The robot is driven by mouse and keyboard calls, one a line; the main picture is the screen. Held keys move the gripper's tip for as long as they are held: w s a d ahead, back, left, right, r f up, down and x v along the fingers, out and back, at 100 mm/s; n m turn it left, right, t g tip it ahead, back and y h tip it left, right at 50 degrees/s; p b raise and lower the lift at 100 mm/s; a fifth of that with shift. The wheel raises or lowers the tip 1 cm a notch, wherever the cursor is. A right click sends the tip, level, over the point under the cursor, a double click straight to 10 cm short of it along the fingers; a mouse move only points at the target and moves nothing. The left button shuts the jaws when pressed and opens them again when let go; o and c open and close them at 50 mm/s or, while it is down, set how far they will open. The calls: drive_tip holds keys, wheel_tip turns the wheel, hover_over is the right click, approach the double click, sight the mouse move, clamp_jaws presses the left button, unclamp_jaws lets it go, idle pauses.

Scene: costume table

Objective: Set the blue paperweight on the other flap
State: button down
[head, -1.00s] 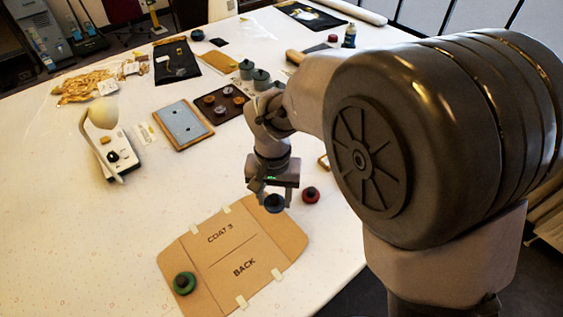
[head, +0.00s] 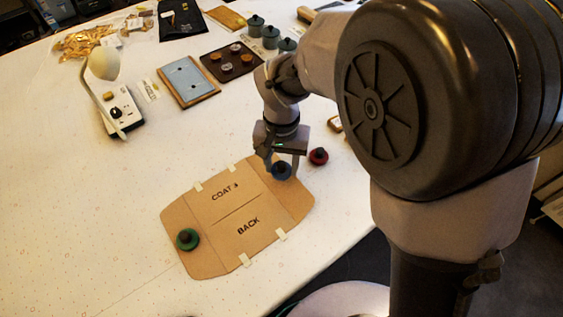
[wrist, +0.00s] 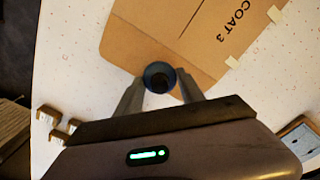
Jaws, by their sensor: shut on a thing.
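The blue paperweight (head: 281,172) is between the fingers of my gripper (head: 281,168), which is shut on it. It is at the upper right flap of the brown cardboard folder (head: 222,222), marked COAT 3 and BACK. In the wrist view the paperweight (wrist: 158,75) sits between both fingertips (wrist: 160,88), over the flap near its edge. I cannot tell whether its base touches the cardboard. The green paperweight (head: 187,239) rests on the opposite, left flap.
A red paperweight (head: 318,156) stands on the table just right of the flap, close to my gripper. A lamp (head: 113,95), a blue framed board (head: 189,80) and a dark tray (head: 230,63) lie farther back. The table left of the folder is clear.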

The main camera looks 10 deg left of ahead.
drive_tip(key=shift+f+b, duration=1.65)
drive_tip(key=shift+f, duration=0.5)
drive_tip(key=c, duration=0.6)
unclamp_jaws()
drive_tip(key=shift+c, duration=0.2)
